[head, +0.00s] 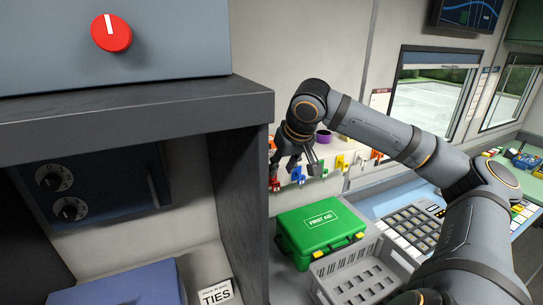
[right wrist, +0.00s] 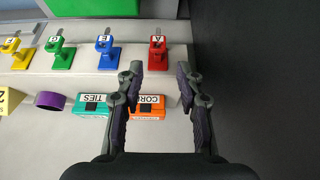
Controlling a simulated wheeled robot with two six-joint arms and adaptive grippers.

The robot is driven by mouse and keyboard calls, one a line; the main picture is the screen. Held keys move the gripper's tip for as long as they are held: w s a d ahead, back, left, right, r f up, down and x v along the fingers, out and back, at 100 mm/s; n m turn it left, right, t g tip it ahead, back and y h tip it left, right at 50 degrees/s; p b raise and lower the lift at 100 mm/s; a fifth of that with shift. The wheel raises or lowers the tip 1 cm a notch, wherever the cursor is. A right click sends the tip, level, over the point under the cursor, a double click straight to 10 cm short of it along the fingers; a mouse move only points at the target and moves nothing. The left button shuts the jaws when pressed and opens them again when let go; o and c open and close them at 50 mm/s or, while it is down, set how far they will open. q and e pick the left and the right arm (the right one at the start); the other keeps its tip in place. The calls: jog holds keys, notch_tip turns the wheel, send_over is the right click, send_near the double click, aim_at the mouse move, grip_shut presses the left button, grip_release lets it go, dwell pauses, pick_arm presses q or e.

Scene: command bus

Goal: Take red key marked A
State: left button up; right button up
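The red key marked A (right wrist: 158,52) stands at the right end of a row of coloured keys in the right wrist view, with its shank pointing up the picture. In the head view a red piece of it (head: 275,185) shows beside the dark cabinet's edge, partly covered. My right gripper (right wrist: 158,76) is open and empty; its two fingertips are spread to the left and right just below the red key in the wrist view, not closed on it. In the head view my right gripper (head: 293,168) hangs over the key row. My left gripper is not in view.
Blue (right wrist: 107,50), green (right wrist: 60,52) and yellow keys stand left of the red one. Teal (right wrist: 92,104) and orange (right wrist: 148,106) boxes and a purple ring (right wrist: 48,100) lie nearby. A dark cabinet wall (head: 238,185), green first aid case (head: 318,234) and grey crate (head: 352,284) are close.

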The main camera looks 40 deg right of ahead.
aim_at(277, 185)
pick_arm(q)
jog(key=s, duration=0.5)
pick_arm(e)
jog(key=p+x, duration=0.1)
jog(key=x, duration=0.3)
jog(key=shift+d+f, duration=0.1)
jog(key=shift+f, duration=0.35)
jog(key=p+x, duration=0.2)
jog(key=p, duration=0.2)
jog(key=shift+f, duration=0.15)
jog(key=shift+d+f, duration=0.1)
jog(key=shift+f, duration=0.1)
jog(key=shift+w+f+p, duration=0.15)
jog(key=shift+f+p, duration=0.1)
jog(key=shift+p, duration=0.2)
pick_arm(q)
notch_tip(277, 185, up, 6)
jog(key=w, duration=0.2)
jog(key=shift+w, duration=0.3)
pick_arm(e)
jog(key=shift+f, duration=0.1)
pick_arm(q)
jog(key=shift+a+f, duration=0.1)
pick_arm(e)
jog(key=shift+c, duration=0.4)
